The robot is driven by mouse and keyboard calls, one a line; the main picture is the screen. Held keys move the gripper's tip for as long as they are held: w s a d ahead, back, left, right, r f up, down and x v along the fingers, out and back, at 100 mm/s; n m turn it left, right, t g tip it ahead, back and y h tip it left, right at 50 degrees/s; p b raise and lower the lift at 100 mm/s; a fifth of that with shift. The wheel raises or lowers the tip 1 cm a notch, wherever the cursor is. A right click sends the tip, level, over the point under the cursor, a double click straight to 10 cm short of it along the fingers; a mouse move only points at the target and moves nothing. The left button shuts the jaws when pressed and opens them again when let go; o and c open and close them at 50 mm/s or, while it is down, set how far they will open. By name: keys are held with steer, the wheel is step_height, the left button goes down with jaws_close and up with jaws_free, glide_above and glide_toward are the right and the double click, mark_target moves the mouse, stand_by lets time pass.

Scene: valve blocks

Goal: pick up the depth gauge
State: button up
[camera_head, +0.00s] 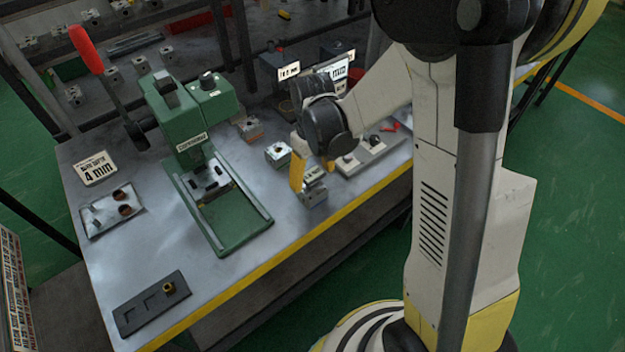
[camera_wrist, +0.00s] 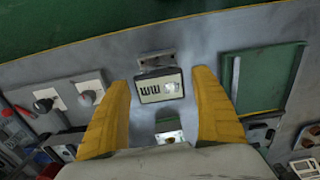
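The likely depth gauge is a small grey device with a pale "mm" display (camera_wrist: 160,87), seen between my fingers in the wrist view. In the head view it seems to be the small grey device (camera_head: 313,192) near the table's front edge, partly hidden by my gripper. My gripper (camera_wrist: 162,78) has its two yellow fingers spread, one on each side of the device, with gaps showing at both sides. In the head view my gripper (camera_head: 312,176) reaches down over it.
A green press (camera_head: 215,175) with a red-handled lever stands left. A small block (camera_head: 278,154) and a pale panel with dark knobs (camera_head: 368,154) lie close by. A black tray (camera_head: 150,305), a silver tray (camera_head: 112,210) and a "4 mm" sign (camera_head: 95,168) are farther left.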

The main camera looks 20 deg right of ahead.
steer(key=c, duration=1.1)
steer(key=shift+c, duration=0.2)
